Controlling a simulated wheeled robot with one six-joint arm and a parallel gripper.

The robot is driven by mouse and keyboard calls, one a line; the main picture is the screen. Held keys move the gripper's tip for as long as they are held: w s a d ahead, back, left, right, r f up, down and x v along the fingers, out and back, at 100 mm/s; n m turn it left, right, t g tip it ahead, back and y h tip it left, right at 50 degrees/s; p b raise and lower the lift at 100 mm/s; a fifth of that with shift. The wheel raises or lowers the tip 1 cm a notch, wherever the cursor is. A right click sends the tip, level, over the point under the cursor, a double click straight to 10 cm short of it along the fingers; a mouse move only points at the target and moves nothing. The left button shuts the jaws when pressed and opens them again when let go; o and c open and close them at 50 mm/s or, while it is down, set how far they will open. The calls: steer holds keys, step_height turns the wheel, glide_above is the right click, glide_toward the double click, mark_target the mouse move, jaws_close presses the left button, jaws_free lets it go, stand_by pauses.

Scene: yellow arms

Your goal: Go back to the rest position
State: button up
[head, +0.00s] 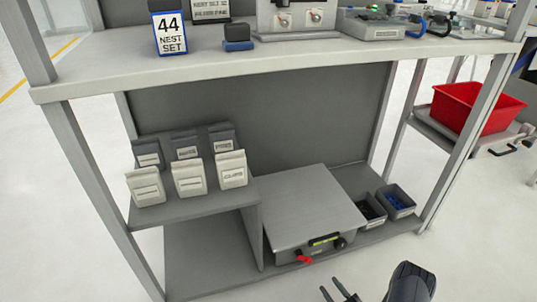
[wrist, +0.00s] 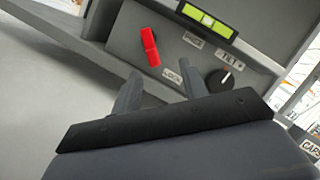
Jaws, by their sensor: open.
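My gripper (head: 334,287) is at the bottom edge of the head view, in front of the lower shelf. Its two fingers are apart, with nothing seen between them. In the wrist view the gripper (wrist: 160,82) is open, its fingers pointing at the front panel of a grey box (head: 310,212). A red lever (head: 304,257) and a dark knob (head: 340,242) are on that panel. In the wrist view the red lever (wrist: 150,47) is just beyond the fingertips and apart from them, and the knob (wrist: 226,80) is to the right.
Several labelled bags (head: 189,178) stand on a raised shelf to the left. Two small bins (head: 397,202) sit right of the box. The workbench top (head: 200,68) is above, with a red bin (head: 478,108) at the right. The floor (head: 60,200) at left is clear.

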mark_target(310, 261)
steer(key=w+a, duration=0.2)
steer(key=w, duration=0.1)
steer(key=w+a, duration=0.2)
steer(key=w, duration=0.2)
steer(key=w+a, duration=0.3)
steer(key=shift+w+a+r, duration=0.1)
steer(key=shift+w+r, duration=0.05)
steer(key=shift+r, duration=0.05)
steer(key=shift+d+r+n, duration=0.15)
steer(key=shift+d+n, duration=0.15)
steer(key=shift+n, duration=0.2)
steer(key=shift+d+r+n+g, duration=0.15)
steer(key=shift+n+g, duration=0.35)
steer(key=shift+n, duration=0.5)
steer(key=shift+g+y, duration=0.3)
steer(key=shift+y, duration=0.1)
